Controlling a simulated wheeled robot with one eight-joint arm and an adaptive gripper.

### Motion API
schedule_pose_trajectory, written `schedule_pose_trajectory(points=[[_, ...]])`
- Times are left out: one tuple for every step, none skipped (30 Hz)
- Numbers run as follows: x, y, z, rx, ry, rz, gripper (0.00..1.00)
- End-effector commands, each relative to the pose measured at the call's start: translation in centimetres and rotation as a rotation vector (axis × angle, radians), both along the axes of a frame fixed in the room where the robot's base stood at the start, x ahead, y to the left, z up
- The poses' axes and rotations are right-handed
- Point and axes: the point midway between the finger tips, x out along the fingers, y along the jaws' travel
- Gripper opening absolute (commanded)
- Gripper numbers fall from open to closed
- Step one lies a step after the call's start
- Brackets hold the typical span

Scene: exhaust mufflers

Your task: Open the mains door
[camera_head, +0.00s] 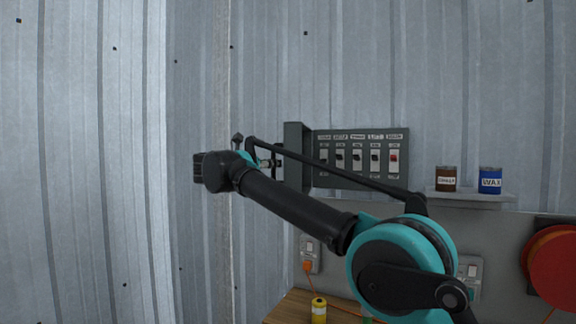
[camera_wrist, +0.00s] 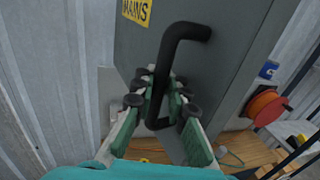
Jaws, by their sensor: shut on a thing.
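The grey mains door (camera_wrist: 205,75) fills much of the wrist view, with a yellow MAINS label (camera_wrist: 137,11) near its top. A black bar handle (camera_wrist: 180,35) stands out from it. My gripper (camera_wrist: 163,98) is shut on the lower part of this handle, one green finger on each side. In the head view the door (camera_head: 294,145) stands swung out at the left of the grey switch panel (camera_head: 360,180), whose several labelled switches show. My gripper (camera_head: 268,162) is at the door's left there, partly hidden by my arm.
A shelf (camera_head: 470,196) right of the panel holds a brown can (camera_head: 446,179) and a blue can (camera_head: 489,180). An orange reel (camera_head: 553,266) hangs at far right. Below is a wooden bench (camera_head: 290,307) with a yellow spool (camera_head: 319,311). Corrugated wall (camera_head: 120,130) stands left.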

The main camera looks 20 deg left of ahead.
Motion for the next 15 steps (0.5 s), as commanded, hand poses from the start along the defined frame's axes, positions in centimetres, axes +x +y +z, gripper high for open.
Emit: schedule_pose_trajectory(points=[[-0.2, 0.8, -0.1, 0.001, 0.002, 0.003, 0.00], [-0.2, 1.1, -0.1, 0.001, 0.002, 0.004, 0.00], [-0.2, 1.5, -0.1, 0.001, 0.002, 0.004, 0.00], [-0.2, 1.7, -0.1, 0.001, 0.002, 0.004, 0.00], [-0.2, 2.0, -0.1, 0.001, 0.002, 0.004, 0.00], [-0.2, 2.3, -0.1, 0.001, 0.002, 0.004, 0.00], [-0.2, 2.5, -0.1, 0.001, 0.003, 0.004, 0.00], [-0.2, 2.6, -0.1, 0.001, 0.003, 0.004, 0.00], [-0.2, 2.8, -0.1, 0.001, 0.003, 0.004, 0.00], [-0.2, 2.9, -0.1, 0.001, 0.003, 0.004, 0.00], [-0.2, 3.1, -0.1, 0.001, 0.003, 0.004, 0.00], [-0.2, 3.2, -0.1, 0.001, 0.003, 0.004, 0.00], [-0.2, 3.2, -0.1, 0.001, 0.003, 0.004, 0.00], [-0.2, 3.3, -0.1, 0.001, 0.003, 0.004, 0.00], [-0.2, 3.3, -0.1, 0.001, 0.003, 0.004, 0.00]])
